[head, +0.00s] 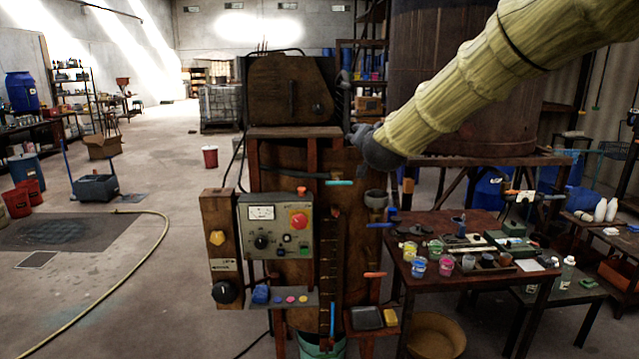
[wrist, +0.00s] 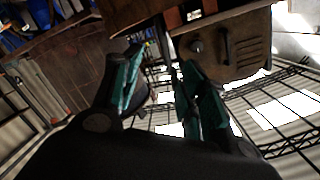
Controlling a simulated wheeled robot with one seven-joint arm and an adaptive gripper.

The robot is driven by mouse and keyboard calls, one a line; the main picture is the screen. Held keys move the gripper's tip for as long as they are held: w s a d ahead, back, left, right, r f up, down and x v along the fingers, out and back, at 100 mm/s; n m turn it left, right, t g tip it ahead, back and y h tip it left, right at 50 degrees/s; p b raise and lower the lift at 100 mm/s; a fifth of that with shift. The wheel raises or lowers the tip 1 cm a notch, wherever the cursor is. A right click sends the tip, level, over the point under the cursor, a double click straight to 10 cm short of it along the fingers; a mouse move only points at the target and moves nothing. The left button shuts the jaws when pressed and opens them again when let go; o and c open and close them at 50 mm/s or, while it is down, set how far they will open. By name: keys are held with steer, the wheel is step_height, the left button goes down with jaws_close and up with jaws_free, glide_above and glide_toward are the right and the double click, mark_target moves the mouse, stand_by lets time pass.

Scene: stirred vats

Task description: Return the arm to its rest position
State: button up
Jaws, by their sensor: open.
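My arm, in a pale yellow sleeve (head: 470,85), reaches in from the upper right of the head view. It ends at my dark gripper (head: 358,132), raised in front of the upper part of the wooden machine (head: 290,92). In the wrist view, the two teal-lined fingers of my gripper (wrist: 160,62) stand apart with nothing between them. In the head view the fingers are small and dark, and their detail is hard to make out.
A control panel (head: 276,228) with a red button sits on the machine's front. A wooden table (head: 470,232) with paint pots stands at the right, below my arm. A large vat (head: 440,60) is behind the arm. The floor at the left is mostly open, with a hose (head: 165,235).

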step_height(320, 180, down, 22)
steer(key=s+d+f+n+g, duration=0.1)
steer(key=s+d+g, duration=0.2)
steer(key=s+d+f+n+g+b, duration=0.15)
steer(key=s+f, duration=0.35)
steer(key=f, duration=0.5)
steer(key=s+d+f+g, duration=0.1)
steer(key=s+f+g, duration=0.1)
steer(key=s+f, duration=0.55)
steer(key=s+d+f+n+g, duration=0.15)
steer(key=s+f, duration=0.25)
steer(key=f, duration=0.8)
steer(key=s+d+f+g+h+b, duration=0.1)
steer(key=s+f+g, duration=0.1)
steer(key=s+f, duration=0.8)
steer(key=s+d+f+g, duration=0.2)
steer(key=s+f, duration=0.5)
steer(key=s, duration=0.5)
steer(key=s+d+f+n+g, duration=0.1)
steer(key=s+f+g, duration=0.1)
steer(key=s, duration=0.9)
steer(key=s+f+n+g+b, duration=0.1)
steer(key=s+f, duration=0.3)
steer(key=s, duration=0.7)
steer(key=shift+d+g, duration=0.4)
steer(key=shift+g, duration=0.4)
steer(key=shift+s+f, duration=0.1)
steer(key=shift+s, duration=0.15)
steer(key=shift+c, duration=0.7)
steer(key=shift+a, duration=0.1)
